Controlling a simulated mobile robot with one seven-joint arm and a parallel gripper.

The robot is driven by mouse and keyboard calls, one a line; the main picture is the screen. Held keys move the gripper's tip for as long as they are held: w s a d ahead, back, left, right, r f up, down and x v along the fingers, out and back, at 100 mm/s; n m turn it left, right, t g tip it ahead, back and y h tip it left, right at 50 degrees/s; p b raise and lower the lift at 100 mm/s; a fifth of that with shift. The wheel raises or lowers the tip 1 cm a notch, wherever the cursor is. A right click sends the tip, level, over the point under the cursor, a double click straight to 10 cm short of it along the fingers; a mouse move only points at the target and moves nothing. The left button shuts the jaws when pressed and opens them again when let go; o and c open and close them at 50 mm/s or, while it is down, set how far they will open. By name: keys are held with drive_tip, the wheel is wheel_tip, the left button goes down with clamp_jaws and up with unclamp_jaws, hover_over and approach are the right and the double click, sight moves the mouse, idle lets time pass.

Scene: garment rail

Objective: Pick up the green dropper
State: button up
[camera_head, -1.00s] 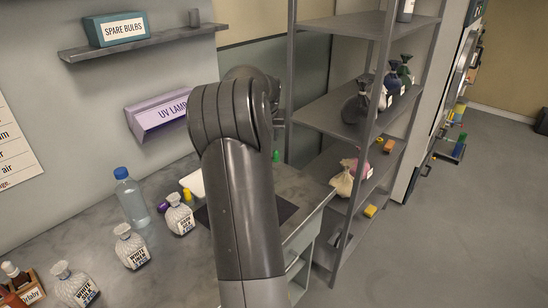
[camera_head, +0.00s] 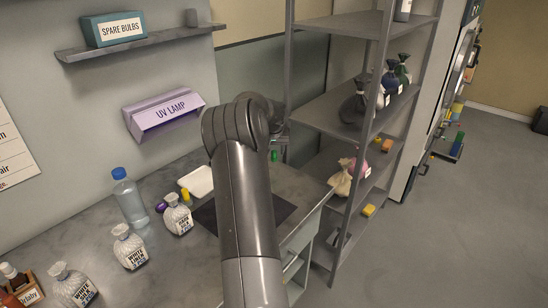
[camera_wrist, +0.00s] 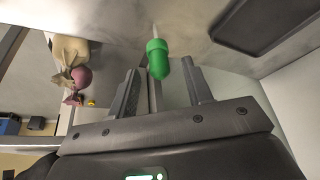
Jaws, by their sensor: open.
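The green dropper (camera_wrist: 157,58) shows in the wrist view, with its rounded green bulb toward me and its pale thin tip pointing away. It lies close to the fingertips of my gripper (camera_wrist: 160,74), roughly in line with the gap between them. The two dark fingers are spread apart and hold nothing. In the head view the dropper is a small green spot (camera_head: 274,155) just beyond my forearm, near the back of the bench. My arm hides much of the gripper there.
The bench (camera_head: 160,262) carries a blue-capped bottle (camera_head: 131,202), several labelled white sacks, a white tray (camera_head: 196,182) and a dark mat (camera_head: 285,208) partly under my arm. A metal shelf rack (camera_head: 345,112) with sacks stands close on the right.

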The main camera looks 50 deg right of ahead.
drive_tip(key=shift+x, duration=0.75)
drive_tip(key=shift+c, duration=0.4)
drive_tip(key=c, duration=0.9)
